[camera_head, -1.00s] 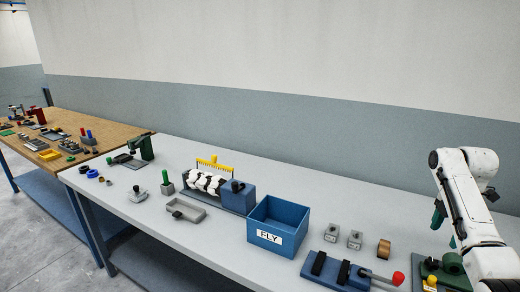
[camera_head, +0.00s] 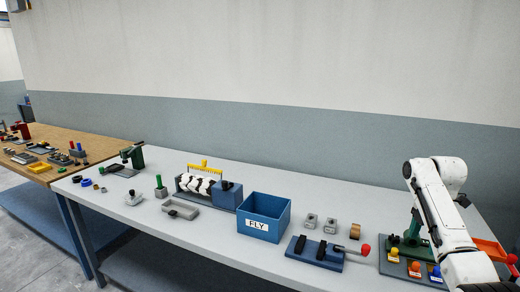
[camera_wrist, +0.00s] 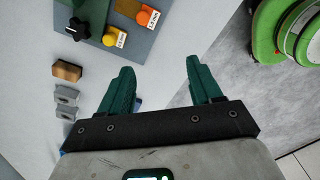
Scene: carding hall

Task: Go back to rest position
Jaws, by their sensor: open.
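My gripper (camera_wrist: 160,68) shows in the wrist view with two green fingers spread apart and nothing between them. It hangs over the front part of the pale bench, and the grey floor shows to the right of the fingers. In the head view my white arm comes in at the lower right, above the right end of the bench; the fingers are hard to tell there from the green fixture behind.
A board with orange (camera_wrist: 148,18) and yellow (camera_wrist: 113,36) knobs lies ahead. A blue FLY box (camera_head: 264,217), a blue fixture (camera_head: 316,254) with a red-knobbed lever (camera_head: 366,249), a brown block (camera_head: 354,231) and an orange tray (camera_head: 490,249) stand on the bench (camera_head: 200,237).

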